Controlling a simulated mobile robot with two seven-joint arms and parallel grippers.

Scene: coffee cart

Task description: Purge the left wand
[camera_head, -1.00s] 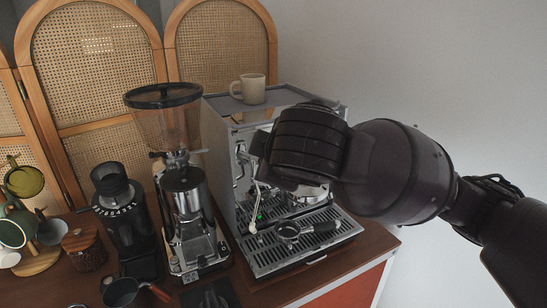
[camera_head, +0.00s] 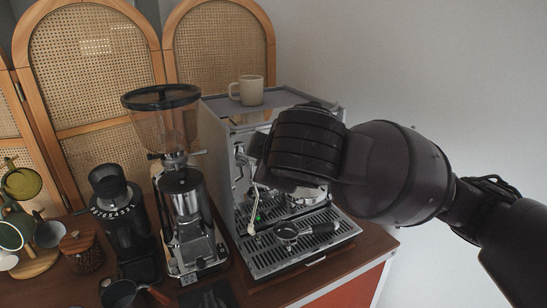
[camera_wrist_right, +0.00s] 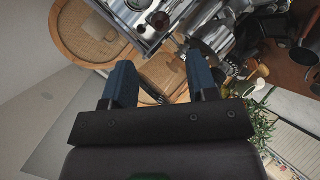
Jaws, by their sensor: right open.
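The espresso machine (camera_head: 226,165) stands on the cart in the head view. Its left wand (camera_head: 252,212) is a thin pale tube hanging down at the machine's left front, with its tip over the drip tray (camera_head: 290,256). My right arm comes in from the right, and its wrist covers the machine's upper front and controls. My right gripper's fingers are hidden there in the head view. In the right wrist view, my right gripper (camera_wrist_right: 161,82) is open with nothing between its two blue fingers. Part of the machine (camera_wrist_right: 132,18) shows beyond them. My left gripper is not in view.
A portafilter (camera_head: 287,232) lies on the drip tray. A beige cup (camera_head: 250,92) stands on top of the machine. Left of it are a grinder (camera_head: 188,205), a smaller dark grinder (camera_head: 122,220) and a wooden-lidded jar (camera_head: 82,252). A wall is at the right.

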